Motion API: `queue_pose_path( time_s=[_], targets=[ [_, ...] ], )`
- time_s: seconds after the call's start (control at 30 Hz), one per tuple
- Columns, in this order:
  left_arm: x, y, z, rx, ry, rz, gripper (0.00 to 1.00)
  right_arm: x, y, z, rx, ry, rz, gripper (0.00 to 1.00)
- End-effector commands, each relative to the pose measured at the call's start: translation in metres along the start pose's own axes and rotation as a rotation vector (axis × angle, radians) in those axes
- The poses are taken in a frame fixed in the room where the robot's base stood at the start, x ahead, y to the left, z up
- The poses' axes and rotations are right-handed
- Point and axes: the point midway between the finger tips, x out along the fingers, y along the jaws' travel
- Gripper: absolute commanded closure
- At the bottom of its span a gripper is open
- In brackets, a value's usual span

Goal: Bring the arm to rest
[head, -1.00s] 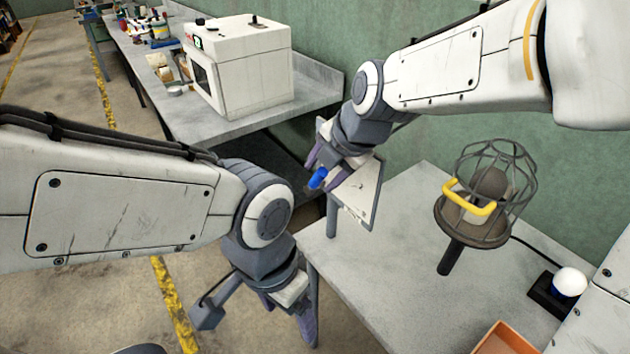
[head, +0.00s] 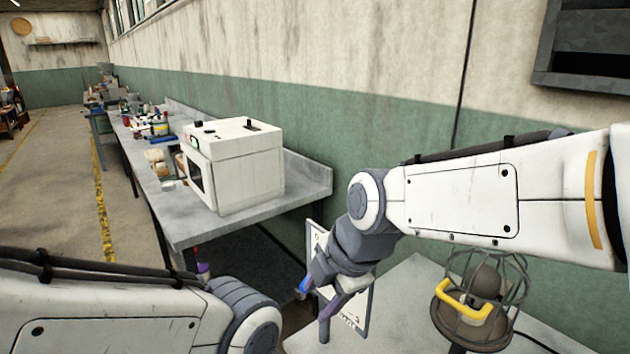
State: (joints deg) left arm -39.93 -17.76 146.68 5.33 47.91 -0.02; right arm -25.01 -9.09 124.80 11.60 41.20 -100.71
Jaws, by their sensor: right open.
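My right arm (head: 455,200) comes in from the right and reaches across to the middle of the head view. My right gripper (head: 314,306) points down and to the left, with its purple fingers apart. A small blue piece (head: 303,285) shows at one finger; I cannot tell if it is part of the finger. My left arm (head: 110,315) lies along the bottom left, cut off by the frame's edge. The left gripper is below the picture.
A pale plate (head: 352,320) stands just behind my right gripper. A caged lamp (head: 480,290) with a yellow handle is on the near grey table (head: 415,275), under my right arm. A white oven-like box (head: 235,165) stands on the far bench (head: 200,228).

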Motion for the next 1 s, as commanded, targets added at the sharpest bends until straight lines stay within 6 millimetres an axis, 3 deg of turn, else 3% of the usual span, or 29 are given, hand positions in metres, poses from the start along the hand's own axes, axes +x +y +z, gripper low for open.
queue_pose_path(
  time_s=[0.2,0.53,0.7,1.0],
  targets=[
    [-0.008,0.001,0.0,0.0,0.0,0.0,0.19,0.004,-0.062,-0.025,0.492,-0.022,-0.137,0.44],
    [-0.017,0.001,-0.001,0.0,0.0,0.0,0.19,0.002,-0.153,-0.04,1.207,-0.209,-0.275,0.44],
    [-0.018,0.001,-0.001,0.0,0.0,0.0,0.19,0.001,-0.175,-0.041,1.385,-0.281,-0.285,0.44],
    [-0.018,0.001,-0.001,0.0,0.0,0.0,0.19,0.001,-0.178,-0.042,1.418,-0.295,-0.286,0.44]
  ],
)
